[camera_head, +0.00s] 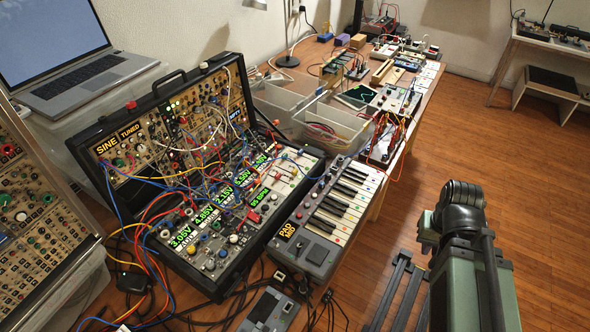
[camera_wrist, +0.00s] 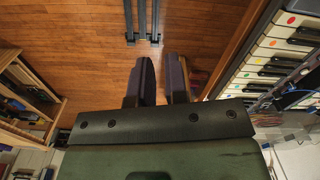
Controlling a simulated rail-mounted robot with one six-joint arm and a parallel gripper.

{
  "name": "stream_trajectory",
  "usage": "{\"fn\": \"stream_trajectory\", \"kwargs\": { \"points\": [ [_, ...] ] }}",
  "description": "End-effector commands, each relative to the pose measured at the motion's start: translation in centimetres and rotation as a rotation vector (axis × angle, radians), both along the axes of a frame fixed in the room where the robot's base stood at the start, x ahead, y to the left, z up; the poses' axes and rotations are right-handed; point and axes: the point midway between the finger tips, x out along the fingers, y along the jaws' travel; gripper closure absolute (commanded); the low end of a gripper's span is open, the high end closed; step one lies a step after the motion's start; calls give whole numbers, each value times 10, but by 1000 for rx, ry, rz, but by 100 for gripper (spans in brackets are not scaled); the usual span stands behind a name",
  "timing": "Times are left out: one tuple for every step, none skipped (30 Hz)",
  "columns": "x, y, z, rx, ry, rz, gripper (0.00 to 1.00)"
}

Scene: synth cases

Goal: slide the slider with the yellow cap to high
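An open black synth case (camera_head: 160,200) stands on the table at left in the head view, full of modules, knobs and coloured patch cables. A grey keyboard unit (camera_head: 318,252) with a small display lies to its right. Small sliders seem to sit on the case's lower panel, but I cannot make out one with a yellow cap. My gripper (camera_wrist: 161,78) shows in the wrist view with its two dark fingers apart and wooden floor between them. It holds nothing and is away from the case. White keys with coloured dots (camera_wrist: 268,50) show at the wrist view's right.
A laptop (camera_head: 80,70) sits behind the case. Clear plastic bins (camera_head: 335,125) and more electronics stand farther along the table. A second case (camera_head: 35,200) stands at the far left. A grey device (camera_head: 268,312) lies at the front among loose cables. The wooden floor (camera_head: 500,150) at right is open.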

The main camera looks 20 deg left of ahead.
Motion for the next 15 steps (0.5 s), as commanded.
{"fn": "stream_trajectory", "kwargs": {
  "points": [
    [0,11,4,0,0,26,79],
    [2,21,6,0,0,51,74],
    [14,40,10,0,0,94,68],
    [28,60,14,1,0,135,63],
    [46,84,17,1,-1,181,59],
    [74,125,23,1,-1,268,52],
    [95,160,27,1,-1,349,51],
    [114,196,30,1,-1,439,51],
    [135,243,34,1,0,563,51],
    [149,278,36,1,0,657,51],
    [161,311,38,1,0,751,51],
    [175,351,40,1,0,869,51],
    [185,377,41,2,0,954,51],
    [196,399,41,1,0,1035,51],
    [211,414,40,1,0,1125,51]
  ]
}}
